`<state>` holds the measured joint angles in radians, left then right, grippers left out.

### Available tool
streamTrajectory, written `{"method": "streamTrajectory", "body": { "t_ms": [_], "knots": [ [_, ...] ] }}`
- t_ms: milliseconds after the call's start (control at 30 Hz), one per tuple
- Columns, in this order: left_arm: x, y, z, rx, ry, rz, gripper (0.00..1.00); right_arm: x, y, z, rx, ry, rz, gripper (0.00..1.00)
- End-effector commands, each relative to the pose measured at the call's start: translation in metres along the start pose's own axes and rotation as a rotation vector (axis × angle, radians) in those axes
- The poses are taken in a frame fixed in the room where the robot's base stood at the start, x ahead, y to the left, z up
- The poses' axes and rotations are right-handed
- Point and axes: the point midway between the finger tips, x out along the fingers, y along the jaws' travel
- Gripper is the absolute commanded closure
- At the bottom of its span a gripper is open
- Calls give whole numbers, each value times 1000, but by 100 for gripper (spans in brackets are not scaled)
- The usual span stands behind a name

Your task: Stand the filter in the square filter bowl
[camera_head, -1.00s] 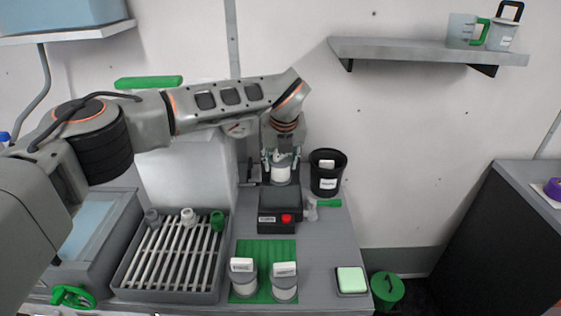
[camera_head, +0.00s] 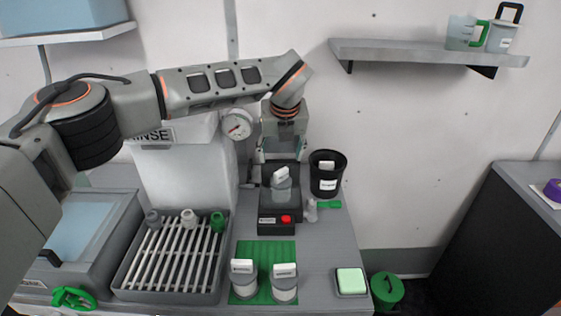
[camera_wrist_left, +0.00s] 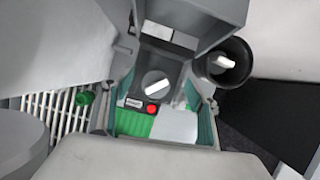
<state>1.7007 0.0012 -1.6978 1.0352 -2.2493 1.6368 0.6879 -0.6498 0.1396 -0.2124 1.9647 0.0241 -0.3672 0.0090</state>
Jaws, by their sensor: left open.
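My left gripper (camera_head: 283,150) is open and empty, above the dark machine with a red button (camera_head: 285,218). A grey cup-like piece with a white top (camera_head: 280,184) sits on that machine, below the gripper and apart from it; its white top looks tilted. In the left wrist view the same white top (camera_wrist_left: 155,83) shows between the open fingers (camera_wrist_left: 160,125). Two similar pieces with white tops, one left (camera_head: 243,280) and one right (camera_head: 284,283), stand on a green mat (camera_head: 265,250). I cannot tell which thing is the filter or the square filter bowl. My right gripper is not in view.
A black bin (camera_head: 326,178) stands right of the machine. A slatted grey tray (camera_head: 130,285) with several small fittings lies left of the mat. The counter between mat and dish is clear.

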Motion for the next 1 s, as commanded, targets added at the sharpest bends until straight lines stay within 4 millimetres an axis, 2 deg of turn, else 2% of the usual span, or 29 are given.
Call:
{"method": "streamTrajectory", "body": {
  "t_ms": [200,400,600,1000],
  "knots": [
    [-47,0,0,1,-3,0,42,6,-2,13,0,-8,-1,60],
    [-76,0,0,0,-1,1,42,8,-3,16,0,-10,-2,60],
    [-86,0,-1,-1,1,1,42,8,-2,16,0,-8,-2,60],
    [-86,0,-1,0,2,1,42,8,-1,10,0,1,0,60]
  ]
}}
